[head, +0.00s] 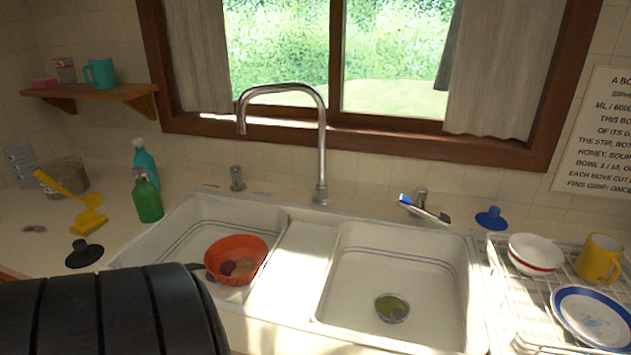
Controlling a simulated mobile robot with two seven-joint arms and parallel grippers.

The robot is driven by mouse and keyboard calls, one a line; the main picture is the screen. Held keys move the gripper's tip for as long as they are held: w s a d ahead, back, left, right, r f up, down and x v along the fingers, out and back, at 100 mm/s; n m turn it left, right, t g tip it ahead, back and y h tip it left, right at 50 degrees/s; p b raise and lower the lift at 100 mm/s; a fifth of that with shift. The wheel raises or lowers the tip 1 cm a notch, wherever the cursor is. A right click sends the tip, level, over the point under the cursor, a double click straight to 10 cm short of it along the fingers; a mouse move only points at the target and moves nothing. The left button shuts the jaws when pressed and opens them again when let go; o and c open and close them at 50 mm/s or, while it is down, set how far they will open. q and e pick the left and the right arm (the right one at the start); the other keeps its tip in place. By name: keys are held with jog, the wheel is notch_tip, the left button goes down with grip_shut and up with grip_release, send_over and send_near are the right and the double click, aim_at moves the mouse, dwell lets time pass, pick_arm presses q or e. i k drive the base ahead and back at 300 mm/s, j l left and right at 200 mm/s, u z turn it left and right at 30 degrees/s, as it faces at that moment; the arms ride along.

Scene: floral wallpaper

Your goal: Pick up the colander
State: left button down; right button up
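An orange-red bowl-shaped colander (249,245) sits in the left basin of the white double sink (300,260). A few round items, one purplish and one tan, lie inside it. My black ridged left arm fills the lower left corner. A small dark part at its end (203,268) shows close to the colander's left edge. I cannot tell whether it touches the colander, and no fingertips can be made out. My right gripper is not in view.
A curved faucet (322,140) stands behind the middle of the sink. Green (147,198) and teal (145,160) bottles stand left of it, near a yellow brush (85,215) and a black stopper (84,253). A dish rack (510,305) stands right. The right basin (360,265) is clear apart from its drain.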

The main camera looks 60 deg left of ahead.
aim_at(234, 247)
jog(key=u, duration=1.9)
